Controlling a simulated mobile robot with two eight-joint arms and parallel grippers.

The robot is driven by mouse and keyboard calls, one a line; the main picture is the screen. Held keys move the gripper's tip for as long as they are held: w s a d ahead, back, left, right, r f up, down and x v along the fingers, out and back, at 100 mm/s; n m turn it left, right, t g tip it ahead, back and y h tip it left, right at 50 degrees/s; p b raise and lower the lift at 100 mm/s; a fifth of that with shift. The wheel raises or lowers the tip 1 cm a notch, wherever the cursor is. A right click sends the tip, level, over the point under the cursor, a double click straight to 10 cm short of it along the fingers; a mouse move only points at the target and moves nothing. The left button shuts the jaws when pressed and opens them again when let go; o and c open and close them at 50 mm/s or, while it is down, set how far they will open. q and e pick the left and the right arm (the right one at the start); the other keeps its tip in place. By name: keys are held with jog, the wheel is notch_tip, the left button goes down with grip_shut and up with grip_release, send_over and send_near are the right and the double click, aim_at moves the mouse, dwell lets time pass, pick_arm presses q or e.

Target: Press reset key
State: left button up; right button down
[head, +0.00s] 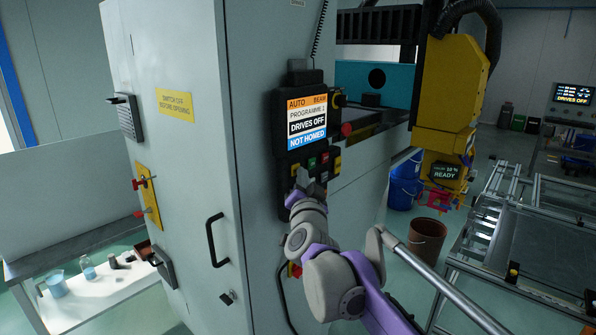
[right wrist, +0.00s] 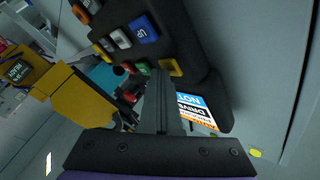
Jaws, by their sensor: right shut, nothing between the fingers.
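The control panel (head: 285,190) is a dark pendant on the side of the grey cabinet, with a lit screen (head: 306,123) reading "DRIVES OFF" and "NOT HOMED". Small coloured keys sit below the screen. In the right wrist view a blue key (right wrist: 143,29), a white key (right wrist: 120,38), a green key (right wrist: 143,68) and a yellow key (right wrist: 170,67) show. I cannot read which one is the reset key. My right gripper (head: 301,178) is shut and empty in front of the lower keys; its fingertips (right wrist: 160,76) overlap the panel. Contact cannot be told. My left gripper is out of view.
A red knob (head: 347,130) sticks out right of the screen. The grey cabinet (head: 185,240) has a black handle (head: 215,240) on its door.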

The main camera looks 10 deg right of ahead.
jog(key=shift+s, duration=0.1)
jog(key=shift+s+d, duration=0.5)
jog(key=shift+s, duration=0.1)
jog(key=s+d+p, duration=0.1)
jog(key=s, duration=0.1)
jog(key=s+d, duration=0.2)
jog(key=shift+p, duration=0.35)
dwell(0.7)
